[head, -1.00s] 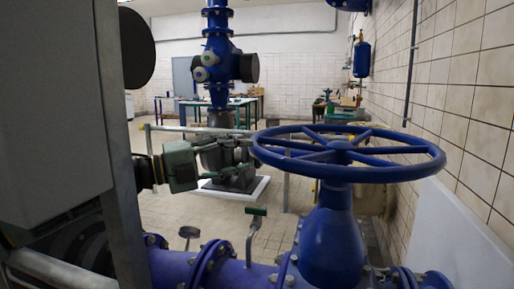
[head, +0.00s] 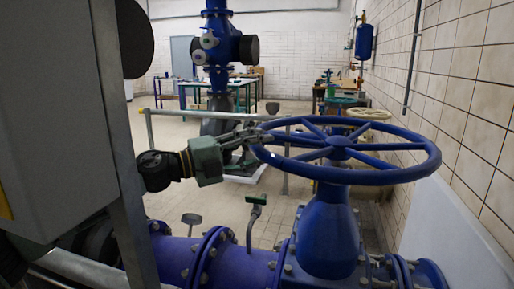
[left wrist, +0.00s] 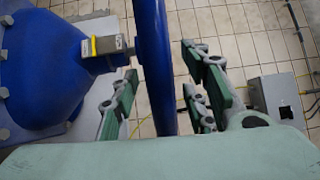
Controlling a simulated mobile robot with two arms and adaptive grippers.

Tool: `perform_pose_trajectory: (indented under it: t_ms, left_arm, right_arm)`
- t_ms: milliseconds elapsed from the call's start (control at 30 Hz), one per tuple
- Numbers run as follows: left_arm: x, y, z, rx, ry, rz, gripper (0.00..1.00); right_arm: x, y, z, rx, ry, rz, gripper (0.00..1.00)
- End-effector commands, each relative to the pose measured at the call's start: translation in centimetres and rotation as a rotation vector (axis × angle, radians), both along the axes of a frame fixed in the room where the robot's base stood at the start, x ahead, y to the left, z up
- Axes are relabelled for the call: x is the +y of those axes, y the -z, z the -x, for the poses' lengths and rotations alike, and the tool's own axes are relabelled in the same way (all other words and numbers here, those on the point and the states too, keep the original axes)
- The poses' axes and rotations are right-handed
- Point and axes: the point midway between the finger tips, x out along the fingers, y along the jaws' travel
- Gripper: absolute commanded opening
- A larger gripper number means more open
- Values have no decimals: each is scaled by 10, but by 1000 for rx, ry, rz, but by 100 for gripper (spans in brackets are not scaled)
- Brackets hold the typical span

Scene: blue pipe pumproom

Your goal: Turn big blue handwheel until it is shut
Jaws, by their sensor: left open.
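The big blue handwheel (head: 338,142) lies nearly flat on top of a blue valve body (head: 329,230), with several spokes running to its rim. My left gripper (head: 256,136) is open at the left side of the rim in the head view. In the left wrist view the blue rim (left wrist: 155,70) passes between the two green-padded fingers of my left gripper (left wrist: 162,88). Gaps show on both sides of the rim, so the fingers are not closed on it. My right gripper is not in view.
A blue pipe (head: 232,262) with flanges runs along the bottom, with a small green-handled lever (head: 256,210) on it. A grey cabinet (head: 55,110) blocks the left. A tiled wall (head: 465,100) stands close on the right. Tables (head: 215,85) stand far behind.

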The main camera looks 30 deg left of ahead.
Motion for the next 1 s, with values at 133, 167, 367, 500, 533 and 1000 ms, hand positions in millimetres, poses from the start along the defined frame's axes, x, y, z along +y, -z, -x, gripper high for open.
perform_pose_trajectory:
  t_ms: [133, 167, 367, 500, 533, 1000]
  left_arm:
    - [0, 0, 0, 0, 0, 0, 42]
    - [0, 0, 0, 0, 0, 0, 42]
    - [0, 0, 0, 1, 0, 1, 25]
    - [0, 0, 0, 1, 0, 1, 13]
    - [0, 0, 0, 1, 0, 1, 10]
    - [0, 1, 0, 1, 1, -2, 0]
  right_arm:
    - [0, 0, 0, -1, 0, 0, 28]
    - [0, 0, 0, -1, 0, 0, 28]
    - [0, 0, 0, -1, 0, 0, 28]
    - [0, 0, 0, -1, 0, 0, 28]
    - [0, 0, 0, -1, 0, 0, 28]
    - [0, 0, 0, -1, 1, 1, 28]
